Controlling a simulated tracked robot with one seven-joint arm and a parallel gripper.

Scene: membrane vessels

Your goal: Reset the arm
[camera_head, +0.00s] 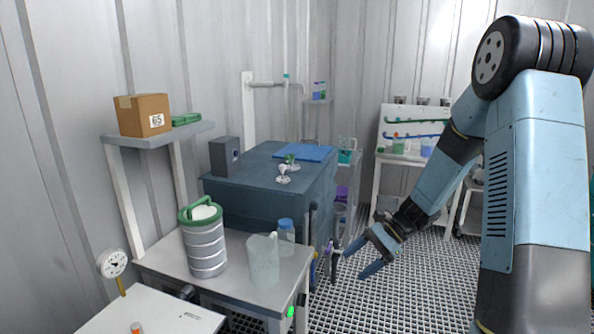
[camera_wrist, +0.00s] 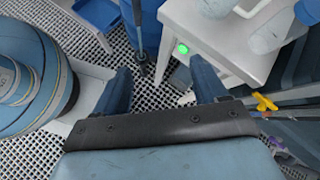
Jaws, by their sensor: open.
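My gripper (camera_head: 360,259) hangs at the end of my blue arm, right of the grey side table, over the grated floor. Its two blue fingers are spread apart with nothing between them. In the wrist view my gripper (camera_wrist: 166,80) also shows open, with grating and a table leg beyond the fingers. My arm bends down from the upper right of the head view, and its upper part hides some of the right side of the room.
The side table (camera_head: 165,262) holds a ribbed metal vessel (camera_head: 205,248), a clear pitcher (camera_head: 264,262) and a blue-capped bottle (camera_head: 286,236). A dark blue cabinet (camera_head: 255,190) stands behind. A shelf (camera_head: 160,134) carries a cardboard box (camera_head: 143,115). Open grating (camera_head: 400,300) lies around my gripper.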

